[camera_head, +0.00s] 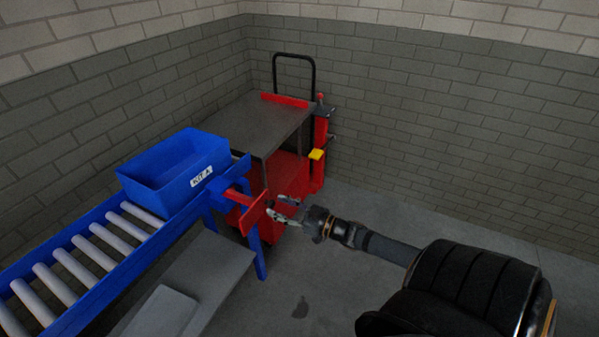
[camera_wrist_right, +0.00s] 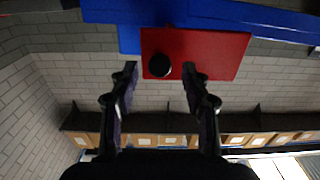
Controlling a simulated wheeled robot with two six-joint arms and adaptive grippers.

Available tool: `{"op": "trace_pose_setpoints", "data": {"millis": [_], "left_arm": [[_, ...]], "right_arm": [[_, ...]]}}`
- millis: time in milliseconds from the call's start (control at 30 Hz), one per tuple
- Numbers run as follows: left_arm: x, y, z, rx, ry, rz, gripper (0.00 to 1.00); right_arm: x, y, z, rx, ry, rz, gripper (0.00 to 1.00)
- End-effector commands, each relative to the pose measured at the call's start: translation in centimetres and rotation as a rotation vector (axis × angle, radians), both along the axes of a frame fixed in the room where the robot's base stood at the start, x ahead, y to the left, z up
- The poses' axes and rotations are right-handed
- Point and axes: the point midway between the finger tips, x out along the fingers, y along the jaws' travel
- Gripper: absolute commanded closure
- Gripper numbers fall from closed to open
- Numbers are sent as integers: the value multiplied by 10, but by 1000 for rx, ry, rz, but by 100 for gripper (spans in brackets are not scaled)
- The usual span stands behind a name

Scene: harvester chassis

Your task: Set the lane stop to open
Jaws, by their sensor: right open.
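In the right wrist view the red plate (camera_wrist_right: 212,52) carries a round black knob (camera_wrist_right: 160,65). My right gripper (camera_head: 279,206) is open just to the right of the plate. In the right wrist view the knob shows between my right gripper's two fingers (camera_wrist_right: 159,75); I cannot tell how far off it is. The knob is not distinguishable in the head view. My left gripper is out of view.
A blue crate (camera_head: 177,167) sits on the rollers behind the plate. A red cart with a grey top (camera_head: 255,122) and black handle stands beyond the conveyor end. A grey step (camera_head: 205,275) lies below the conveyor. The floor at right is open up to the brick wall.

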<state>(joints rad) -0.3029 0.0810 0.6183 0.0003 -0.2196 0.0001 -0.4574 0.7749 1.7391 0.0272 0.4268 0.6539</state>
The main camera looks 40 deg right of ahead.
Motion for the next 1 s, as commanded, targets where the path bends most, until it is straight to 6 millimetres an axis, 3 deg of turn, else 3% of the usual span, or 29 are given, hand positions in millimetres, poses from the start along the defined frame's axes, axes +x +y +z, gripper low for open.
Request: {"op": "trace_pose_setpoints", "data": {"millis": [500,700,1000], "left_arm": [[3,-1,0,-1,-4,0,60],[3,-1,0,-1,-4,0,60],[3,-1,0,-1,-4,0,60]], "right_arm": [[-83,-33,-2,-5,10,5,53],[-97,-39,-1,-2,5,2,53],[-98,-41,0,-1,2,-3,53]]}}
